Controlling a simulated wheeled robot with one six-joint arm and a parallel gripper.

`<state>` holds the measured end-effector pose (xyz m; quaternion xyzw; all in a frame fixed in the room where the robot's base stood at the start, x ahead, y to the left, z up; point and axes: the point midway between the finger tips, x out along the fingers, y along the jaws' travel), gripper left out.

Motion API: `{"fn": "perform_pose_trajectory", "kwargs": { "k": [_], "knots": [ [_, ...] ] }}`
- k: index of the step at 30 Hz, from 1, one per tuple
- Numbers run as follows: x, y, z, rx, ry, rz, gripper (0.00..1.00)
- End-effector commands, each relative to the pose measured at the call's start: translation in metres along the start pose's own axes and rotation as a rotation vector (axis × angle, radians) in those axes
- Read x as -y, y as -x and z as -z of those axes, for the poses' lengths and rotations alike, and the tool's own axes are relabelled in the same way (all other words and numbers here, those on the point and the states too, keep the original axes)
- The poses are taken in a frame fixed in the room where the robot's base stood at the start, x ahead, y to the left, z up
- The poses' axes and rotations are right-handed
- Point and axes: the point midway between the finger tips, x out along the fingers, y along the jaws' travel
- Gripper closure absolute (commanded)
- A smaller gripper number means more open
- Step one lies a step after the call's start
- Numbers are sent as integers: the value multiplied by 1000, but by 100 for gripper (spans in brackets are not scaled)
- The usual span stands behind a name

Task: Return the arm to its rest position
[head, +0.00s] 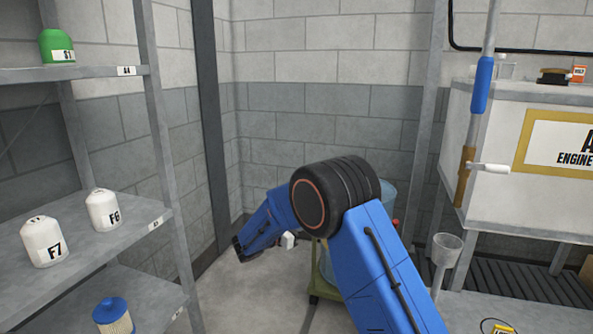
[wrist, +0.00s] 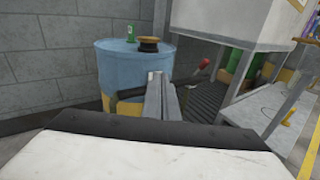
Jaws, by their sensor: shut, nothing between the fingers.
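My gripper (wrist: 157,78) shows in the wrist view as two grey fingers close together, shut with nothing between them. It points toward a blue drum, and nothing is seen touching it. In the head view my blue arm (head: 375,262) rises from the bottom, bends at a black joint and slopes down to the left. The gripper's fingers cannot be made out there.
The blue drum (wrist: 127,60) carries a dark reel-like item (wrist: 148,45) and a small green item (wrist: 131,34). A grey shelf (head: 110,235) with white canisters (head: 103,209) stands left. A white cabinet (head: 495,140) and funnel (head: 446,250) are right. Block walls close the back.

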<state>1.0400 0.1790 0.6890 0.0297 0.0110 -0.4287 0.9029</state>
Motion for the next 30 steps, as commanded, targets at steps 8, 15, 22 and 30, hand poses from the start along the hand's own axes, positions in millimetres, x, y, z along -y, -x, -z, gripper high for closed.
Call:
{"fn": "perform_pose_trajectory", "kwargs": {
  "k": [8, 15, 22, 30],
  "knots": [
    [40, -20, -25, -66, -78, 72, 100],
    [102, -41, -56, -164, -203, 182, 100],
    [188, -55, -87, -288, -385, 329, 100],
    [284, -51, -111, -419, -616, 498, 100]
  ]
}}
